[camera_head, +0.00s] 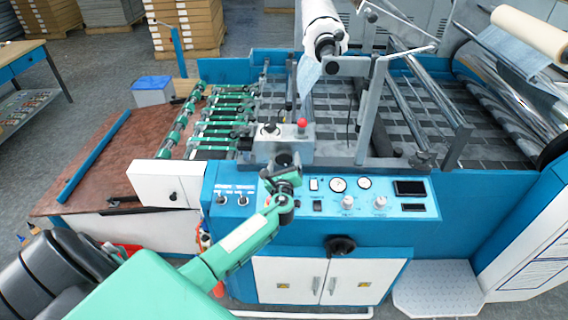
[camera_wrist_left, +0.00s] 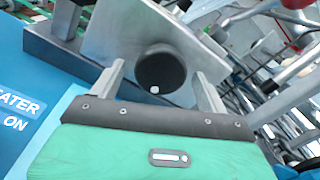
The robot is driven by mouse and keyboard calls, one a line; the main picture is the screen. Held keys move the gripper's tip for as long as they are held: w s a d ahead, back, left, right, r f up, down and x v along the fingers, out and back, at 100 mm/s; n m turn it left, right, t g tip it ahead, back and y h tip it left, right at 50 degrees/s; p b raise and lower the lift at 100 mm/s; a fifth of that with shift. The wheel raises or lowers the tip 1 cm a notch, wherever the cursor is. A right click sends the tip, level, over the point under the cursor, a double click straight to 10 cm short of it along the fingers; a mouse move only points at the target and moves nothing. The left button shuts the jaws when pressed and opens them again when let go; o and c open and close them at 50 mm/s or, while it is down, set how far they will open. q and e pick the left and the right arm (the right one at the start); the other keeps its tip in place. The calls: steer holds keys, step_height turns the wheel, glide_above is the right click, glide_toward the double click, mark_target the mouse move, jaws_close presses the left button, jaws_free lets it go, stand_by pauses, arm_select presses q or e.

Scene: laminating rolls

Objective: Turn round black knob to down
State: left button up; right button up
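In the left wrist view a round black knob (camera_wrist_left: 160,68) sits on a grey metal plate (camera_wrist_left: 118,30). A small white dot shows near its lower edge in that picture. My left gripper (camera_wrist_left: 160,76) is open, with one finger on each side of the knob; I see gaps between the fingers and the knob. In the head view my left gripper (camera_head: 285,166) is in front of the grey control box (camera_head: 300,146), above the blue panel, and hides what is right behind it. My right gripper is not in view.
The blue panel (camera_head: 422,234) below carries gauges, switches and a larger black handwheel (camera_head: 340,245). A red button (camera_head: 302,122) and a small dark knob (camera_head: 269,128) top the control box. Green-topped feed bars (camera_head: 222,124) stand left of it; a white roll (camera_head: 318,18) is behind.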

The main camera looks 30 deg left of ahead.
arm_select(q)
steer(key=b+v, duration=0.4)
steer(key=v, duration=0.9)
steer(key=shift+s+d, duration=0.25)
steer(key=shift+s, duration=0.05)
